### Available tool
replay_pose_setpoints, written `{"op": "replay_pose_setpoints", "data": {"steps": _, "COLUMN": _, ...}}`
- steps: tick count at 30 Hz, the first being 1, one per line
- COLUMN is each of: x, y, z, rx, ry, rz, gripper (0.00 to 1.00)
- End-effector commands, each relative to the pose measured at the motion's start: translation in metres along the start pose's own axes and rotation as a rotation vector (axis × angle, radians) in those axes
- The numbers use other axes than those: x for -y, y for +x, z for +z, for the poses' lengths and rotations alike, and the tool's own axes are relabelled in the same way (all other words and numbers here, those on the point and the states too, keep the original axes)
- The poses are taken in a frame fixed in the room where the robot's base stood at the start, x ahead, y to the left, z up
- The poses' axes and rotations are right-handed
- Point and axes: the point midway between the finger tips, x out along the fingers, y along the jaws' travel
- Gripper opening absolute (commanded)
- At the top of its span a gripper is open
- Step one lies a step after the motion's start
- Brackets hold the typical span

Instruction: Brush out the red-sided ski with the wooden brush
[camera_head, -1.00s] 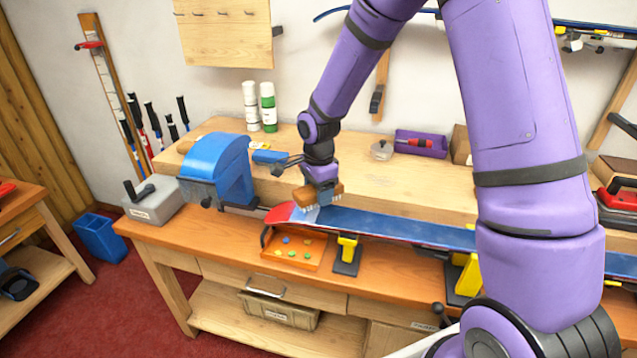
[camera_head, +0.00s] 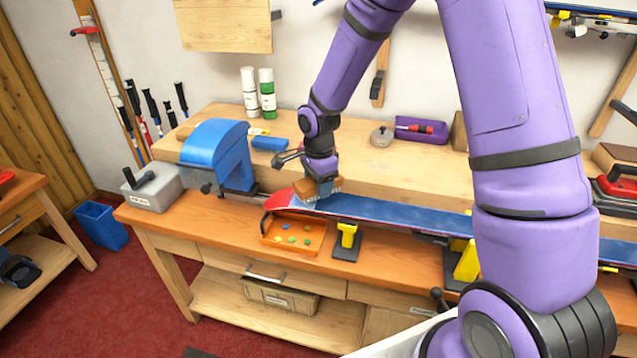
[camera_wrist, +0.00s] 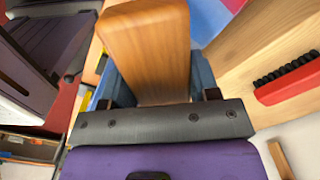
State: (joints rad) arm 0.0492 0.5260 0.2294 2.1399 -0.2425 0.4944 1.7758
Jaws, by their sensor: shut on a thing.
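The ski (camera_head: 390,212) has a blue face and a red edge and lies lengthwise along the bench, its red tip to the left. My gripper (camera_head: 320,187) is shut on the wooden brush (camera_head: 331,184), just right of the ski tip. The brush's pale bristles are at the ski's face and seem to touch it. In the wrist view the brush's wooden back (camera_wrist: 148,50) sits between the blue fingers. A corner of the ski (camera_wrist: 207,18) shows beyond it. The ski's right part is hidden behind my arm.
A blue vise (camera_head: 218,155) stands left of the ski tip. Yellow-topped supports (camera_head: 347,240) are under the ski. An orange tray (camera_head: 293,236) with small coloured pieces lies below the tip. A purple tray (camera_head: 421,130) and two bottles (camera_head: 258,95) stand on the raised shelf behind.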

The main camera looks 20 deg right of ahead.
Motion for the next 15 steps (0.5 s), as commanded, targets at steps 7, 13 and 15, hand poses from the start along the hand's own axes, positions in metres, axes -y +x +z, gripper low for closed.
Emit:
{"op": "replay_pose_setpoints", "data": {"steps": 7, "x": -0.0001, "y": 0.0038, "z": 0.0002, "rx": 0.0, "ry": 0.0, "rz": 0.001, "gripper": 0.36}}
{"op": "replay_pose_setpoints", "data": {"steps": 13, "x": -0.0001, "y": 0.0071, "z": 0.0002, "rx": 0.001, "ry": 0.0, "rz": 0.001, "gripper": 0.36}}
{"op": "replay_pose_setpoints", "data": {"steps": 15, "x": 0.0, "y": 0.0082, "z": 0.0002, "rx": 0.001, "ry": 0.0, "rz": 0.0, "gripper": 0.36}}
